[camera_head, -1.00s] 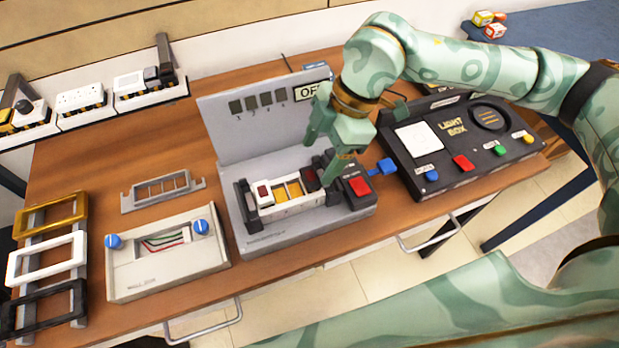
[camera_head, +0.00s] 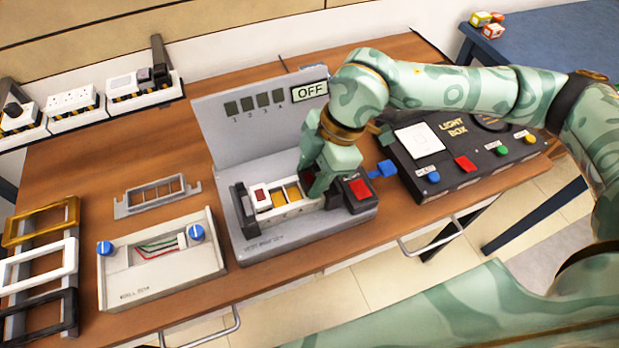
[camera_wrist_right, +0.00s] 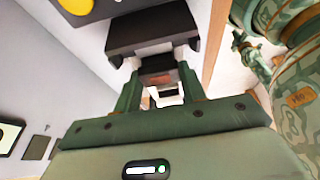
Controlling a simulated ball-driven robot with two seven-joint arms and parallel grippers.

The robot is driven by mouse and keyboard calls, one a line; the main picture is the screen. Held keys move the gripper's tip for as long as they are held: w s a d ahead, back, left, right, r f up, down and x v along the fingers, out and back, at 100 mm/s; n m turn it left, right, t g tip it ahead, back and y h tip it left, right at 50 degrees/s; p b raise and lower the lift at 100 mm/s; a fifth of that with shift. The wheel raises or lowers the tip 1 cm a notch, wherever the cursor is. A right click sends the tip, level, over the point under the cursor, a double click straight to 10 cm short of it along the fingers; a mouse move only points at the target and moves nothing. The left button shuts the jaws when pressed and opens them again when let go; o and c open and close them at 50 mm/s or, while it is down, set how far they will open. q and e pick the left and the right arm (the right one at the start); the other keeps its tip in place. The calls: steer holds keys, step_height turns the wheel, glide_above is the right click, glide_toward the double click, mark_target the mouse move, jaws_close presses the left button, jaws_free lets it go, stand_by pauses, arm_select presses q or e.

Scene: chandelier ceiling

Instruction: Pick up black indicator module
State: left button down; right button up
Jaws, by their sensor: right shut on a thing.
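The test bench (camera_head: 300,229) holds a pale module frame (camera_head: 290,208) with a white-and-red module (camera_head: 260,197) and yellow slots beside it. My right gripper (camera_head: 314,188) reaches down to the right end of this frame. In the right wrist view its fingers (camera_wrist_right: 162,85) are shut on a dark block with a reddish face, seemingly the black indicator module (camera_wrist_right: 157,76). In the head view the fingers mostly hide this module. I cannot tell whether it still sits in its slot. My left gripper is not in view.
A red button block (camera_head: 359,192) stands close right of the gripper. The black light box (camera_head: 462,150) is further right. A wall box with blue knobs (camera_head: 160,262) and a grey frame (camera_head: 156,195) lie left. A panel reading OFF (camera_head: 310,91) rises behind.

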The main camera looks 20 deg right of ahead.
mark_target(304, 182)
steer(key=r+p, duration=0.1)
steer(key=r, duration=0.3)
steer(key=shift+s+d+p, duration=0.15)
steer(key=shift+d+p, duration=0.05)
steer(key=shift+p, duration=0.15)
steer(key=s+d+r+p, duration=0.2)
steer(key=s+d+r, duration=0.6)
steer(key=d+r, duration=0.1)
steer(key=shift+s+d+p, duration=0.25)
steer(key=shift+d+p, duration=0.05)
steer(key=shift+d, duration=0.45)
steer(key=shift+w, duration=0.1)
